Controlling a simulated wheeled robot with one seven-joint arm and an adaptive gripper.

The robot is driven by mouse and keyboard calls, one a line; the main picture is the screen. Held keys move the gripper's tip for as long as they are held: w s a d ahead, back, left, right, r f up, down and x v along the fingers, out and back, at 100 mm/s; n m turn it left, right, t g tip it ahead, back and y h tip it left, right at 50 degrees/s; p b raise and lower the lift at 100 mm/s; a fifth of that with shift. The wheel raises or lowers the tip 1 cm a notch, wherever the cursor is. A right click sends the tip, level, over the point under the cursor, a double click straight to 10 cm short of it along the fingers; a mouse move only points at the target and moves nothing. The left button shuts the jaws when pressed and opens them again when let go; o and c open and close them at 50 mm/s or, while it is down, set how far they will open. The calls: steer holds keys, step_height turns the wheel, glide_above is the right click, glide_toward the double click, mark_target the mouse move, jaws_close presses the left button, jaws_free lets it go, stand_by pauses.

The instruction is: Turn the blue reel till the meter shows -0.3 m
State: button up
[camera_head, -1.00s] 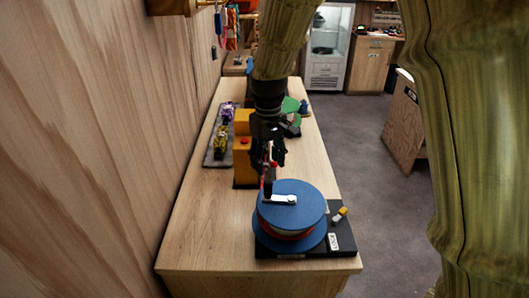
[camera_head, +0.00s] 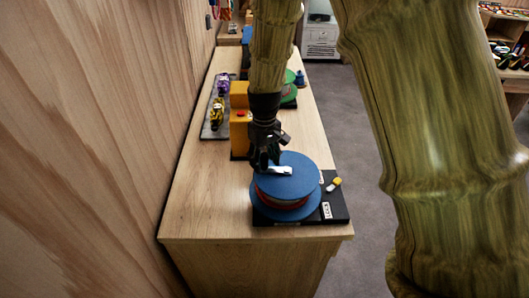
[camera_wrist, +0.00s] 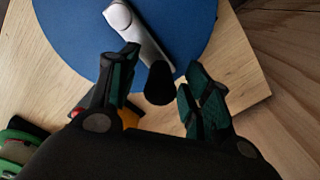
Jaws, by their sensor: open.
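The blue reel (camera_head: 298,166) lies flat on a black base (camera_head: 338,214) at the near end of the bench, with a red and pale band below its top disc. A silver crank (camera_head: 280,170) lies across its top. In the wrist view the crank (camera_wrist: 138,32) ends in a black knob (camera_wrist: 159,84). My gripper (camera_head: 266,160) is over the left of the reel, low at the crank. In the wrist view my gripper (camera_wrist: 160,66) is open, with the knob between its fingers; I cannot tell whether they touch it. No meter reading is legible.
An orange-yellow box (camera_head: 239,130) with a red button stands behind the reel. Left of it is a grey tray (camera_head: 207,130) with purple and yellow gear. A green reel (camera_head: 289,93) is farther back. A yellow-and-white piece (camera_head: 334,184) sits on the base. Bare bench lies front left.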

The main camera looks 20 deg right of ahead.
steer(key=shift+f, duration=0.1)
steer(key=shift+c, duration=0.5)
jaws_close()
steer(key=shift+s+a, duration=0.1)
steer(key=shift+s, duration=0.15)
